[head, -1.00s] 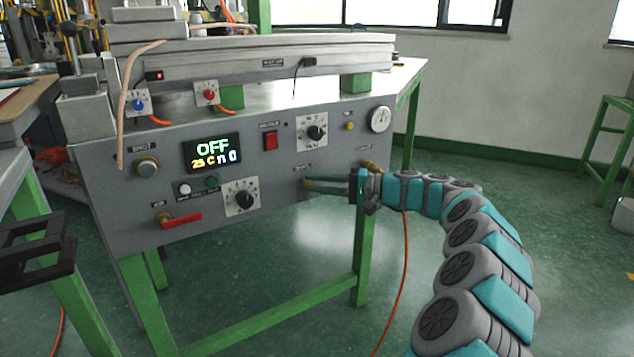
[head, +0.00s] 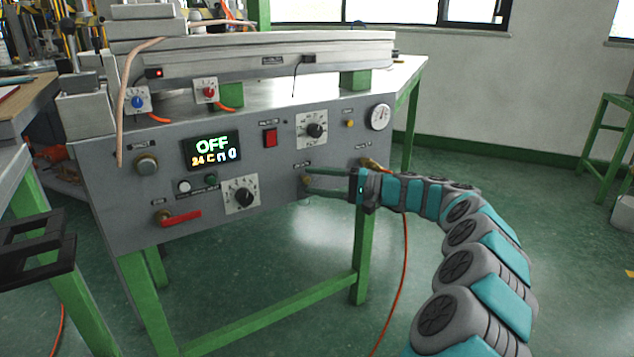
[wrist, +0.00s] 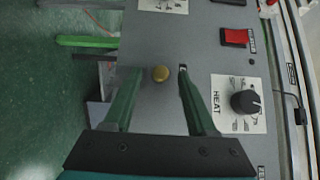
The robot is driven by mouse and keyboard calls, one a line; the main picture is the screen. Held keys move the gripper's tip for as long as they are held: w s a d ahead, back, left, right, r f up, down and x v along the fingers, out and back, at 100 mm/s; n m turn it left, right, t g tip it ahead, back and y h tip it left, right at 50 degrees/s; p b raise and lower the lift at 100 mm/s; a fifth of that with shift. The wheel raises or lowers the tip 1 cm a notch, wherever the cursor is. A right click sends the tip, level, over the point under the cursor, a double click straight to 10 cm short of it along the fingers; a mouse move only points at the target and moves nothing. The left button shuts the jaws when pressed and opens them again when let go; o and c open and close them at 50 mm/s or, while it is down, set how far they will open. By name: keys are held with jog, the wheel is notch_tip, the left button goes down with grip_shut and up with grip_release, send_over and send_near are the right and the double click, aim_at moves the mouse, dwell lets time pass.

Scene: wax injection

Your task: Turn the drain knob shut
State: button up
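Nothing is gripped. Whether the tips reach past the knob's face is hard to tell.
A black heat dial (wrist: 245,102) is beside one finger in the wrist view. The panel also carries a display (head: 212,150) reading OFF, a red switch (head: 270,138), a red-handled valve (head: 181,218) and a gauge (head: 380,118). An orange hose (head: 405,265) hangs near my arm.

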jog(key=shift+d, duration=0.1)
jog(key=s+d, duration=0.1)
jog(key=d, duration=0.6)
jog(key=shift+s+d, duration=0.2)
jog(key=shift+d, duration=0.05)
